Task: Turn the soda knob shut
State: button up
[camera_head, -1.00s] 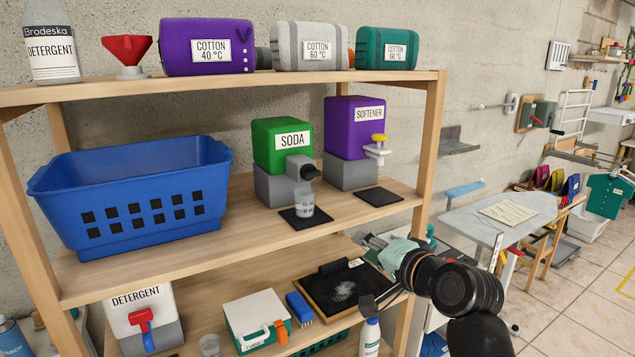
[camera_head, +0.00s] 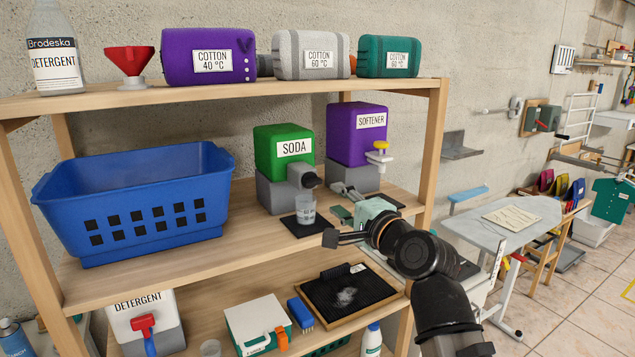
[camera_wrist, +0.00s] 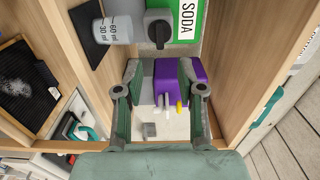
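The green soda container (camera_head: 283,150) stands on a grey block on the middle shelf. Its dark knob (camera_head: 311,180) sits on a grey spout at the front. In the wrist view the soda knob (camera_wrist: 158,28) is near the top, beyond the fingertips. My gripper (camera_head: 339,199) is to the right of the spout, over the middle shelf. In the wrist view my gripper (camera_wrist: 160,68) has its two fingers spread apart with nothing between them. It appears apart from the knob. A clear measuring cup (camera_head: 306,210) stands on a black mat under the spout.
The purple softener container (camera_head: 357,135) with a yellow knob stands right of the soda, close behind my gripper. A blue basket (camera_head: 140,200) fills the shelf's left side. The shelf's right post (camera_head: 433,150) is close to my arm.

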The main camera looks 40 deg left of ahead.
aim_at(315, 184)
jog(key=p+x, duration=0.1)
jog(key=x, duration=0.8)
jog(key=shift+w+a+p, duration=0.1)
jog(key=shift+a+p, duration=0.15)
jog(key=shift+p, duration=0.15)
grip_shut()
